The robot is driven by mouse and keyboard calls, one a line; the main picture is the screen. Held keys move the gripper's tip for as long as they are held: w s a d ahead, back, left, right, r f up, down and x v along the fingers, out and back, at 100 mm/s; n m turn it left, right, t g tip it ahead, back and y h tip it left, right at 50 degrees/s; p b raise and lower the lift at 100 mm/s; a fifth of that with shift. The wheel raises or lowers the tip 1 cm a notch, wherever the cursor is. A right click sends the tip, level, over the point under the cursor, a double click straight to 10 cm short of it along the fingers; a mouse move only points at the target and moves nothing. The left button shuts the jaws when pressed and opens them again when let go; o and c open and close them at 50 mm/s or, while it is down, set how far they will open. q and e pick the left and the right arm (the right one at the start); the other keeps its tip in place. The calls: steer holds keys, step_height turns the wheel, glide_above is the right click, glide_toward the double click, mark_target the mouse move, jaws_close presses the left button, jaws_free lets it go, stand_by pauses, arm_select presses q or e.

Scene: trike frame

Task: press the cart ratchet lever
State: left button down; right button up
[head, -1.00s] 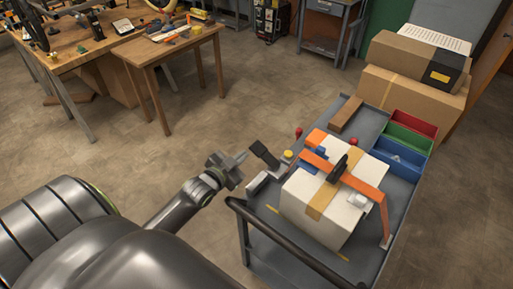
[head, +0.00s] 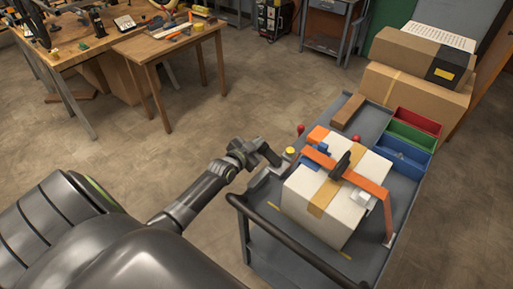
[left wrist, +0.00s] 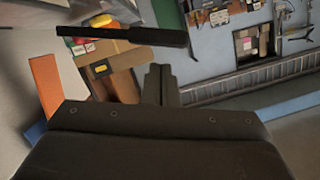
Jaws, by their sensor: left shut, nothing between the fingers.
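The black lever (head: 270,155) stands up at an angle from a grey base on the left edge of the cart (head: 378,118). What looks like this lever crosses the left wrist view as a dark bar (left wrist: 130,35). My left gripper (head: 257,147) is just left of the lever; its fingers (left wrist: 161,85) are together and empty. They appear close to the lever, but I cannot tell whether they touch it. An orange strap (head: 368,184) runs over a white box (head: 312,214) on the cart and carries a black piece (head: 341,165). My right gripper is out of view.
A yellow knob (head: 290,151) and a red knob (head: 300,129) are beside the lever. Red, green and blue bins (head: 404,154) line the cart's far right side. A black handle rail (head: 290,248) crosses its near side. Open floor (head: 200,140) lies left of the cart.

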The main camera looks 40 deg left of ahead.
arm_select(q)
steer(key=shift+a+f+b, duration=0.25)
steer(key=shift+f+b, duration=0.05)
steer(key=shift+f, duration=0.3)
step_height(320, 180, down, 6)
steer(key=a+n+h+b, duration=0.2)
steer(key=n+b, duration=0.2)
steer(key=b, duration=1)
steer(key=shift+a+f+n, duration=0.2)
steer(key=shift+a+n, duration=0.1)
steer(key=shift+n, duration=0.1)
